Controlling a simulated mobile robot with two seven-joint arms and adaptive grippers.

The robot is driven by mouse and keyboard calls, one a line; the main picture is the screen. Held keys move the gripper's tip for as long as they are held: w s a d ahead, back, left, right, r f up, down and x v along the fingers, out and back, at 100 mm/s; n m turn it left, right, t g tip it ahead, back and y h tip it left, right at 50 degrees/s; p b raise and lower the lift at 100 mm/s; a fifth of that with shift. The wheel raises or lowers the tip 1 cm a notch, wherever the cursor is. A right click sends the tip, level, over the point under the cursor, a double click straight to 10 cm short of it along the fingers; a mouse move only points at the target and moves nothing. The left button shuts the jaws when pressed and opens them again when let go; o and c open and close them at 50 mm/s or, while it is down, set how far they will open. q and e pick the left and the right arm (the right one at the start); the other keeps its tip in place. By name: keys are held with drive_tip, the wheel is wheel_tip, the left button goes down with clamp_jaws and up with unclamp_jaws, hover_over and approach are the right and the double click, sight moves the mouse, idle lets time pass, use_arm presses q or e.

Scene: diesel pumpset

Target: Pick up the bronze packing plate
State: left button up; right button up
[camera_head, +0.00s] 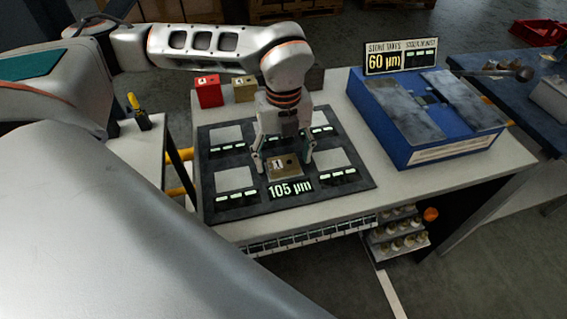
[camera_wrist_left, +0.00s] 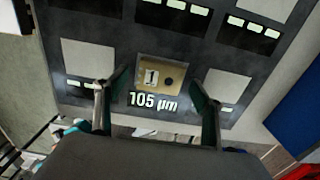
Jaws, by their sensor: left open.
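The bronze packing plate (camera_head: 286,167) lies on the dark mat (camera_head: 322,191), above the "105 µm" readout. It is a small square with a white "1" label and a dark hole. My left gripper (camera_head: 284,165) points down over it, with its fingers apart on either side of the plate. In the left wrist view the plate (camera_wrist_left: 161,76) shows between and just beyond the two open fingers (camera_wrist_left: 154,98). I cannot tell whether the fingertips touch the mat. My right gripper is not in view.
Light square pads (camera_head: 235,180) and lit readouts surround the plate on the mat. A red block (camera_head: 208,91) and a brass-coloured block (camera_head: 244,88) stand behind the mat. A blue box (camera_head: 425,115) with grey stone tops and a "60 µm" sign (camera_head: 386,60) stands at right.

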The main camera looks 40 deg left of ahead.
sight(285, 163)
use_arm(q)
drive_tip(key=shift+f, duration=0.4)
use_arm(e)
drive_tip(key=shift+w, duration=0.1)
use_arm(q)
drive_tip(key=shift+c, duration=0.4)
drive_tip(key=c, duration=1.6)
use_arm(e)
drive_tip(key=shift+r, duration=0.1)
use_arm(q)
drive_tip(key=shift+r, duration=0.1)
wheel_tip(285, 163, up, 20)
drive_tip(key=shift+p, duration=0.65)
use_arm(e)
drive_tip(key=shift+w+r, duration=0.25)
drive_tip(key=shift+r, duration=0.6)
use_arm(q)
drive_tip(key=shift+w+d, duration=0.1)
drive_tip(key=shift+w, duration=0.05)
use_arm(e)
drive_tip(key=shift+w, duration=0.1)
